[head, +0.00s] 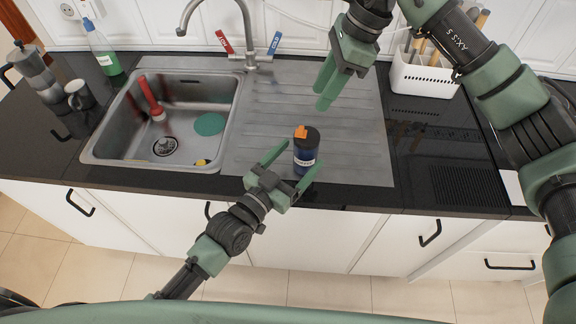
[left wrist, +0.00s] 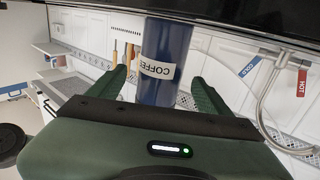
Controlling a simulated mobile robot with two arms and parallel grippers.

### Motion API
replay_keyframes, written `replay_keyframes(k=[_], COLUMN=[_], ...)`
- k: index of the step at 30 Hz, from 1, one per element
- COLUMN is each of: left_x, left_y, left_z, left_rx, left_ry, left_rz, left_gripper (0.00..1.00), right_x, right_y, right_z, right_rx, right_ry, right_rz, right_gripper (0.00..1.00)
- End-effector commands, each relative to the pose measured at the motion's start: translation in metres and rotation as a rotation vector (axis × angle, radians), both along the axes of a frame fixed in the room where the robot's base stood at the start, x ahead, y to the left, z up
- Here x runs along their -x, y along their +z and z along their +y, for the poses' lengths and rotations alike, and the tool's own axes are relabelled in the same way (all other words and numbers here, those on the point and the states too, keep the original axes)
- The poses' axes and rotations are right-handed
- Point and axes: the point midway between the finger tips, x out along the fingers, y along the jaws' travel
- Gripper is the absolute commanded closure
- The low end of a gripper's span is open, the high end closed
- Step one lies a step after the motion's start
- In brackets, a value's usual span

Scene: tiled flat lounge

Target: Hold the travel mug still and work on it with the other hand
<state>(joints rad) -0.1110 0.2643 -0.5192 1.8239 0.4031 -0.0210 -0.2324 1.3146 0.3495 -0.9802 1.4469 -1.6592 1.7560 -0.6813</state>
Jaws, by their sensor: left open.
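The travel mug (head: 305,158) stands upright on the steel drainboard near its front edge. It is dark blue with a black lid, an orange piece on top and a pale label. In the left wrist view the blue mug (left wrist: 165,60) shows its "COFFEE" label between my fingers. My left gripper (head: 291,159) is open, with one finger on each side of the mug; I cannot tell whether they touch it. My right gripper (head: 323,98) is above and behind the mug, apart from it. Its fingers look close together, and whether they are shut is unclear.
The sink (head: 168,120) at left holds a red brush (head: 152,98) and a green round item (head: 209,124). A tap (head: 245,35) stands behind. A white utensil holder (head: 420,78) is at back right.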

Motion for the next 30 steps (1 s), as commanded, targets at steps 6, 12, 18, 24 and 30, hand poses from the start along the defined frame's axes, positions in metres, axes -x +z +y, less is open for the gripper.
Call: replay_keyframes(k=[6, 12, 18, 24, 30], left_x=[-0.025, -0.032, -0.032, -0.032, -0.032], left_y=[0.0, 0.0, 0.0, 0.0, 0.0], left_z=[-0.015, -0.02, -0.02, -0.02, -0.02], left_rx=[-0.001, -0.001, -0.001, -0.001, -0.001], left_ry=[0.0, 0.0, 0.0, 0.0, 0.0], left_rz=[0.001, 0.002, 0.002, 0.002, 0.002], left_gripper=[0.21, 0.21, 0.21, 0.71, 0.94], right_x=[0.0, 0.0, 0.0, 0.0, 0.0], right_y=[0.0, 0.0, 0.0, 0.0, 0.0], right_z=[0.0, 0.0, 0.0, 0.0, 0.0], right_rx=[0.0, 0.0, 0.0, 0.0, 0.0], right_ry=[0.0, 0.0, 0.0, 0.0, 0.0], right_rz=[0.0, 0.0, 0.0, 0.0, 0.0], right_gripper=[0.64, 0.64, 0.64, 0.64, 0.64])
